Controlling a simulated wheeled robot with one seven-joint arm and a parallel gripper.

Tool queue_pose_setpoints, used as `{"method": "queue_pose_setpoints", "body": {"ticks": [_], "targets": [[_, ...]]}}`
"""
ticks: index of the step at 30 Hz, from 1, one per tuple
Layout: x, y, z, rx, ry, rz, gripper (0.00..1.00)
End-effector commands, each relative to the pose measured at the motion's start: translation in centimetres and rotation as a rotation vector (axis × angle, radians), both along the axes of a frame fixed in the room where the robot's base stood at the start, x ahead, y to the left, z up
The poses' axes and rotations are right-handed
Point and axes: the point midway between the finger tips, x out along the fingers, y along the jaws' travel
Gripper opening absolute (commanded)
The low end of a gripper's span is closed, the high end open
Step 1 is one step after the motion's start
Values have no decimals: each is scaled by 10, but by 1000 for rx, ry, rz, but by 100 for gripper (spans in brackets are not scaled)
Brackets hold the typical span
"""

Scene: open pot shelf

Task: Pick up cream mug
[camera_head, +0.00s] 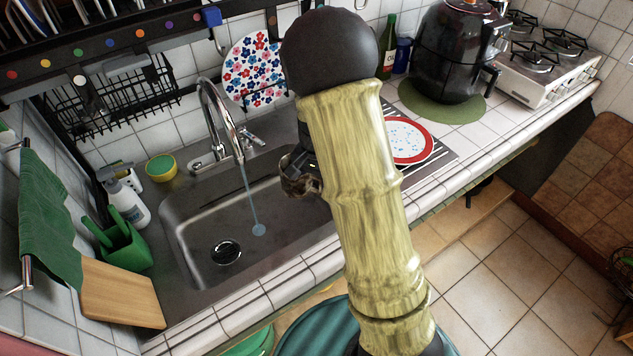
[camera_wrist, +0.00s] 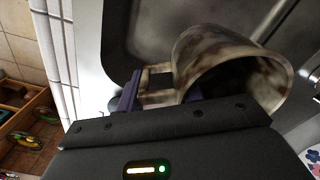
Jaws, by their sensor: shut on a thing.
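The cream mug (camera_wrist: 232,66) shows in the wrist view, tilted on its side, with its open mouth to the right and brown mottling on its wall. Its squared handle (camera_wrist: 157,70) points left, between the dark fingers of my gripper (camera_wrist: 160,92). My gripper is shut on the mug at the handle side. In the head view my gripper (camera_head: 300,160) is mostly hidden behind my arm, over the right part of the sink. A small brownish part of the mug (camera_head: 298,186) shows below it.
The steel sink (camera_head: 190,215) lies below, with a tap (camera_head: 222,115) at its back. A red-rimmed plate (camera_head: 410,142) rests on the drainer to the right. A flowered plate (camera_head: 254,70) leans at the wall. A wooden board (camera_head: 122,293) and green holder (camera_head: 122,245) stand left.

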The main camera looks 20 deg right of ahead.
Motion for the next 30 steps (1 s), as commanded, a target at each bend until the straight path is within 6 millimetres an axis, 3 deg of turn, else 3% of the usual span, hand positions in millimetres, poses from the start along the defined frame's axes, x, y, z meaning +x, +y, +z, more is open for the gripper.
{"method": "queue_pose_setpoints", "body": {"ticks": [9, 30], "targets": [[0, 0, 21, 0, -1, 0, 0], [0, 1, 23, 0, -1, 1, 0]]}}
